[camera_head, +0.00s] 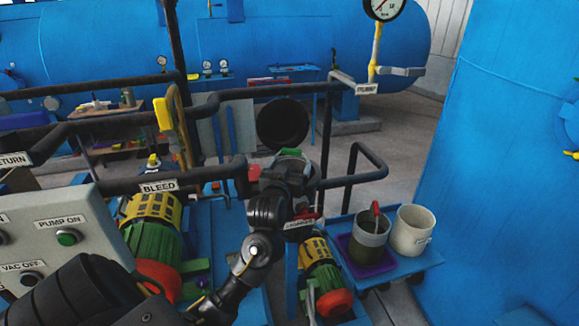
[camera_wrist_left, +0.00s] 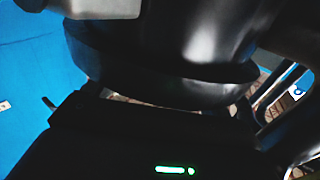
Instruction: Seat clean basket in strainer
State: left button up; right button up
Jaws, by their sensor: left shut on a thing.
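My left arm reaches up from the bottom of the head view to the strainer (camera_head: 312,172), a round grey opening on the pipework. My left gripper (camera_head: 286,166) is at this opening, its fingers mostly hidden by the wrist. It is shut on what appears to be the clean basket, of which a green part (camera_head: 290,151) shows just above the gripper. How deep the basket sits cannot be told. The left wrist view shows mostly dark curved metal (camera_wrist_left: 160,75), close up, and no clear fingertips. My right gripper is not in view.
A dark round disc (camera_head: 283,123) stands behind the strainer. To the right, a blue shelf (camera_head: 412,266) holds a dark pot (camera_head: 369,245) with a red-handled thing in it, and a whitish pot (camera_head: 412,232). Black pipes (camera_head: 225,98) and a control panel (camera_head: 50,240) flank my arm.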

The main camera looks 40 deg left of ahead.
pick_arm(q)
jog(key=shift+w+d+f+b, duration=0.1)
jog(key=shift+f+b, duration=0.5)
jog(key=shift+f, duration=0.4)
jog(key=o, duration=1.8)
jog(key=b+v, duration=0.1)
jog(key=v, duration=0.9)
jog(key=shift+s+d, duration=0.2)
jog(key=shift+s, duration=0.15)
jog(key=shift+r, duration=0.1)
